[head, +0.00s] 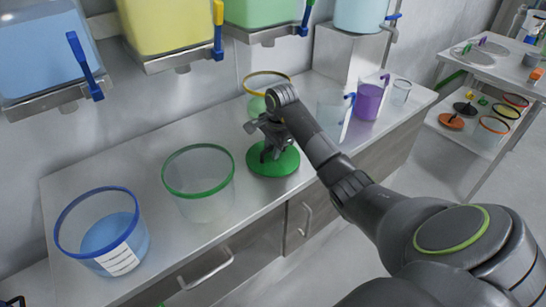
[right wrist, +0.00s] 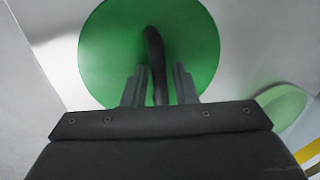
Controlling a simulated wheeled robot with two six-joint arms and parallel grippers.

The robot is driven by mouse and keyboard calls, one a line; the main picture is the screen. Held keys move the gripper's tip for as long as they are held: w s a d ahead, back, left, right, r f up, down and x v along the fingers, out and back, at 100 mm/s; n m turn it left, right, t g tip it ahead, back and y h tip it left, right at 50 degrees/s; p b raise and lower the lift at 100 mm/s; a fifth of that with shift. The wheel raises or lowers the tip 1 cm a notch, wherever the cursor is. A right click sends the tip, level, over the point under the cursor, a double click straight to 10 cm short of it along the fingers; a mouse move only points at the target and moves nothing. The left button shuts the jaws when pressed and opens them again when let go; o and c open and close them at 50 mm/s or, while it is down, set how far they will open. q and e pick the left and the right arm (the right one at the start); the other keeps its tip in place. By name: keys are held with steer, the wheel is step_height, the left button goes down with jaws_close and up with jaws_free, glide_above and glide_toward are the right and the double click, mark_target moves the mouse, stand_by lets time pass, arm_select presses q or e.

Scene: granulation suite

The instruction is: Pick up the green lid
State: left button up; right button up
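The green lid (head: 273,162) is a flat round disc lying on the grey counter, right of the green-rimmed clear bucket. In the right wrist view the lid (right wrist: 105,45) fills the upper middle, with a dark upright handle (right wrist: 154,50) near its centre. My right gripper (head: 266,148) is over the lid, pointing down and partly hiding it. In the right wrist view its two fingers (right wrist: 159,78) stand on either side of the handle, with a gap visible at the right finger. My left gripper is not in view.
A green-rimmed bucket (head: 198,188) and a blue-rimmed bucket (head: 110,240) stand left of the lid. A yellow-rimmed bucket (head: 265,83) is behind my right gripper. A purple-filled jug (head: 369,101) stands further right. Coloured tanks (head: 160,25) hang above on the wall.

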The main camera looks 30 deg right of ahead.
jaws_close()
steer(key=shift+r, duration=0.1)
